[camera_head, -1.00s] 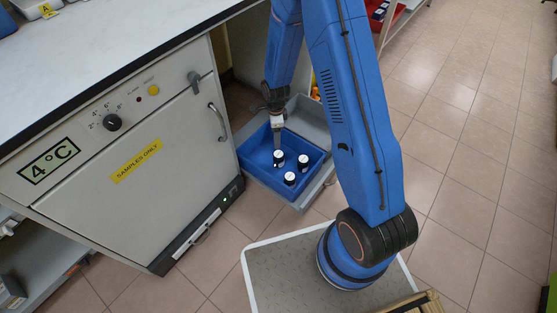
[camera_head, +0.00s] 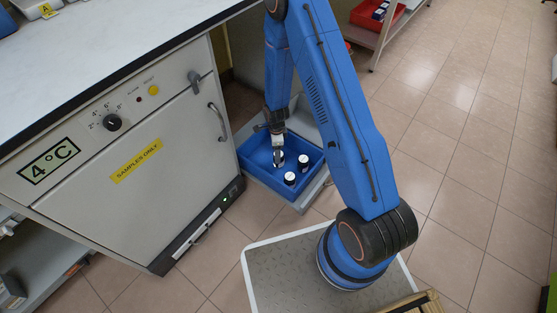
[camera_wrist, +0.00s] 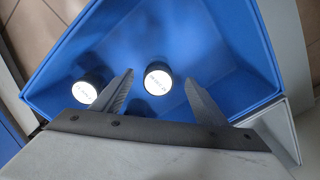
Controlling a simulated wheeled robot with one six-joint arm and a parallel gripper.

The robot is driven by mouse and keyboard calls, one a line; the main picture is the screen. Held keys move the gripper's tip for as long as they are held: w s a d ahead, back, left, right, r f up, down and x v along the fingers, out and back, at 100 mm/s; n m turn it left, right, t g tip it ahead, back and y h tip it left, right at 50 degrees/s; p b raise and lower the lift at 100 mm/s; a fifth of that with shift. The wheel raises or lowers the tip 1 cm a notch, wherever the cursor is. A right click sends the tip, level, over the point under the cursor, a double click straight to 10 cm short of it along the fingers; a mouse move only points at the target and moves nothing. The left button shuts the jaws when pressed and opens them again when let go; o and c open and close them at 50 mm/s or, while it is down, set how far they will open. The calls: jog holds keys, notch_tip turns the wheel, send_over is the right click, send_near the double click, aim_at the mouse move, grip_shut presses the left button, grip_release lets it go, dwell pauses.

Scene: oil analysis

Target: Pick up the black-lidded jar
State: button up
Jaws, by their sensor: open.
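The other jars (camera_head: 303,161) and (camera_head: 290,178) stand to the right and nearer. In the wrist view my gripper (camera_wrist: 159,76) is open, with a jar (camera_wrist: 158,79) showing between its fingertips. Another jar (camera_wrist: 87,91) is left of the left finger. A third (camera_wrist: 140,106) is mostly hidden by the gripper body. Contact with the fingers cannot be told.
The grey fridge cabinet (camera_head: 130,150) with its handle (camera_head: 217,121) stands close left of the tray. A white worktop (camera_head: 95,45) is above it. A red bin (camera_head: 383,22) sits on a shelf at the back. The tiled floor (camera_head: 465,150) to the right is clear.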

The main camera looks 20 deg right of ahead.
jog(key=shift+s+d+f, duration=0.1)
jog(key=shift+d+f, duration=0.1)
jog(key=shift+f, duration=0.4)
jog(key=shift+d+f, duration=0.15)
jog(key=shift+f, duration=0.85)
jog(key=shift+d+f, duration=0.1)
jog(key=shift+f, duration=0.85)
jog(key=c, duration=1.3)
jog(key=shift+c, duration=0.2)
notch_tip(320, 180, up, 10)
